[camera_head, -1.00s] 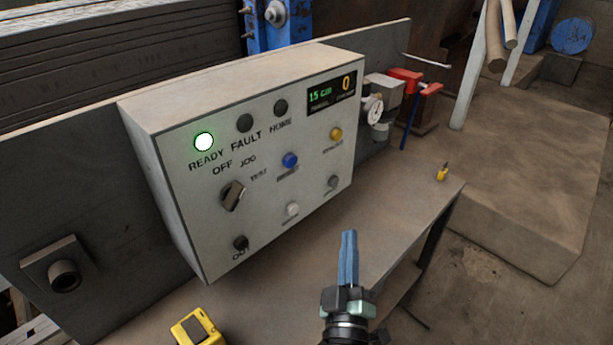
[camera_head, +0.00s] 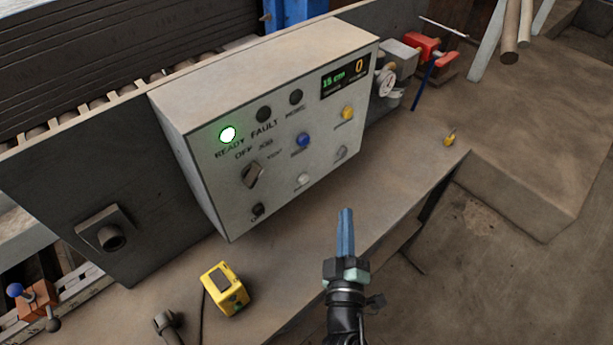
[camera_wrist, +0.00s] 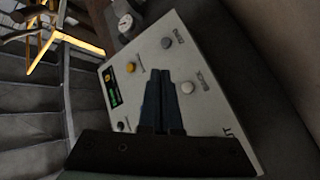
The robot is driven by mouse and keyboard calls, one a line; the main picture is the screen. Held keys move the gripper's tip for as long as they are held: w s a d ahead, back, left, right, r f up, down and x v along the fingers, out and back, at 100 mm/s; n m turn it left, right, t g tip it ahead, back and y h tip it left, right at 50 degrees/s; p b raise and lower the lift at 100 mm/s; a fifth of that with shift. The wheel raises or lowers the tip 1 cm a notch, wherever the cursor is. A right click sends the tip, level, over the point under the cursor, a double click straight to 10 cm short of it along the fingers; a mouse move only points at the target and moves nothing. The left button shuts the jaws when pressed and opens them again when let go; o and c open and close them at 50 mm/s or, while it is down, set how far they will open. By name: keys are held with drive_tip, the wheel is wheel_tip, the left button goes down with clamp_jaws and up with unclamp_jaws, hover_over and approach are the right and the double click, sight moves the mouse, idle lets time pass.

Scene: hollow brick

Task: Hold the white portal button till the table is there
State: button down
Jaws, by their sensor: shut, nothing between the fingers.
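The white button (camera_head: 303,178) is in the lower row of the grey control box (camera_head: 225,180), right of the black selector knob (camera_head: 253,174). In the wrist view the white button (camera_wrist: 188,87) shows just right of my fingertips. My gripper (camera_head: 346,212) has its blue fingers shut and empty. In the head view it is below and right of the button, in front of the panel; in the wrist view the fingers (camera_wrist: 160,75) cover part of the panel. I see no contact with the button. The green READY lamp (camera_head: 228,134) is lit, and the display (camera_head: 346,78) reads 15 cm and 0.
Blue (camera_head: 303,140), yellow (camera_head: 347,112) and grey (camera_head: 341,152) buttons surround the white one. A yellow device (camera_head: 225,288) lies on the bench below the box. Open floor lies at the lower right.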

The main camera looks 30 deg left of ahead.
sight(304, 179)
drive_tip(key=shift+a, duration=0.1)
drive_tip(key=w+a+b, duration=0.3)
drive_tip(key=a+b, duration=0.2)
drive_tip(key=a, duration=0.3)
drive_tip(key=shift+a, duration=0.1)
idle(2.0)
drive_tip(key=shift+w+a+b, duration=0.2)
drive_tip(key=shift+a+b, duration=0.15)
drive_tip(key=shift+b, duration=0.05)
